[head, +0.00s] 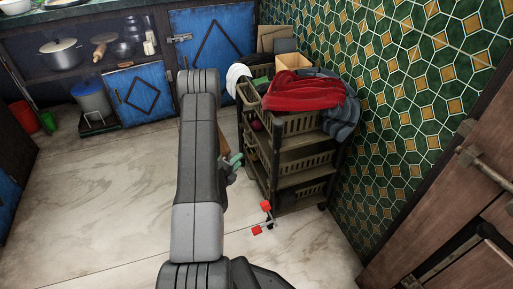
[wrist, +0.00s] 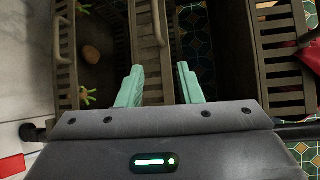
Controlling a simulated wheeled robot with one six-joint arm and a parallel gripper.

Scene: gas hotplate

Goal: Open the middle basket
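The basket cart (head: 300,155) stands against the tiled wall in the head view, with slatted baskets stacked on it. In the wrist view the cart appears sideways. The middle basket's curved handle (wrist: 158,24) shows ahead of my fingertips, in line with the gap between them. In the head view my gripper (head: 235,163) is beside the cart's left side, partly hidden by my arm. I cannot tell whether the fingers touch the handle.
A brown round item (wrist: 91,54) and green-topped vegetables (wrist: 88,97) show in the left basket in the wrist view. A red cloth (head: 300,92) lies on the cart top. Blue cabinets (head: 210,35) stand behind. The floor (head: 95,200) left of my arm is clear.

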